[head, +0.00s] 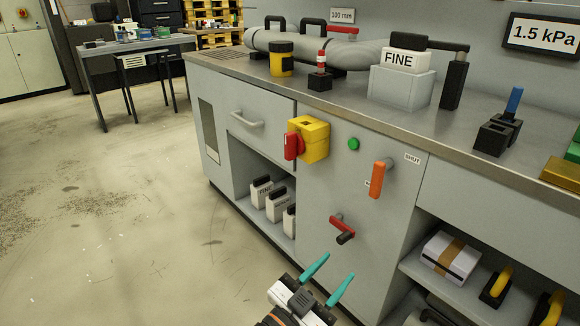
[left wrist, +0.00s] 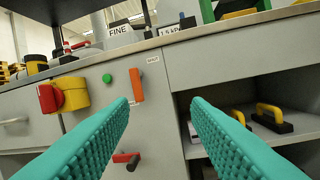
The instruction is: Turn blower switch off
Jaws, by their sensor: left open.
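A yellow switch box (head: 313,138) with a red rotary handle (head: 293,146) is on the cabinet's front panel. The box (left wrist: 74,93) and red handle (left wrist: 48,98) also show at the left in the left wrist view. A round green button or lamp (head: 353,144) is right of the box. No label naming the blower is readable. My left gripper (head: 338,268) is open and empty, low in front of the cabinet, below the switch box and apart from it. Its two teal fingers spread wide in the left wrist view (left wrist: 160,103). My right gripper is not in view.
An orange lever (head: 377,180) hangs beside a SHUT label (head: 412,158). A red-handled valve (head: 342,228) protrudes below, near my left gripper. Open shelves hold white containers (head: 276,204) and a box (head: 450,256). The floor to the left is clear.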

